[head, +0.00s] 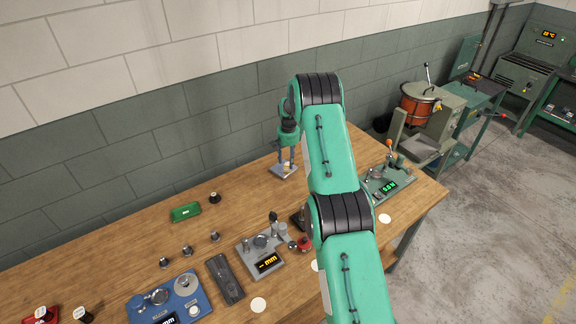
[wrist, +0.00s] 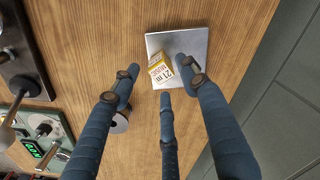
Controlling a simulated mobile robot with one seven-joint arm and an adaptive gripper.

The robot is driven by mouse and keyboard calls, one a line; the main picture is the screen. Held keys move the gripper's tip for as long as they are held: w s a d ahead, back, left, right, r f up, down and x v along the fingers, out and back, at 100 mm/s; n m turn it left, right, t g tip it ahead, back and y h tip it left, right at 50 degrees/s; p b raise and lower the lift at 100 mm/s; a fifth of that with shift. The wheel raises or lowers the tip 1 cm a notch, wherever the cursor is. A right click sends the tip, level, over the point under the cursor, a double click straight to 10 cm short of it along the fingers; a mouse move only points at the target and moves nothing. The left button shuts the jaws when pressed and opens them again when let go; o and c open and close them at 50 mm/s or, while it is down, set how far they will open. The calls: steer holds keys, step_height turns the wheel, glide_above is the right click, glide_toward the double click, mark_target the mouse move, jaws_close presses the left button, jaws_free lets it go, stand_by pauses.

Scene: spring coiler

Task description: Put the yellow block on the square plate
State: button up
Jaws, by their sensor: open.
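The yellow block (wrist: 160,68), with a white printed label on one face, shows in the wrist view over the near left part of the square plate (wrist: 194,40). It appears to rest on the plate, turned at an angle to its edges. The grey metal plate also shows in the head view (head: 283,174), lying on the wooden bench near the wall. My gripper (wrist: 158,72) is open, with its dark blue fingers spread around the block. A gap shows between the left finger and the block. The right fingertip overlaps the plate in the picture. In the head view my gripper (head: 285,160) points down over the plate.
A small grey round piece (wrist: 120,123) lies beside the left finger. A device with a green display (head: 388,186) stands right of my arm. A green box (head: 185,212), a grey gauge (head: 262,255) and a blue gauge (head: 165,298) stand left. The wall runs close behind the plate.

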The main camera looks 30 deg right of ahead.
mark_target(288, 164)
step_height(288, 164, up, 8)
steer(key=shift+f, duration=0.15)
steer(key=shift+s, duration=0.1)
stand_by(0.5)
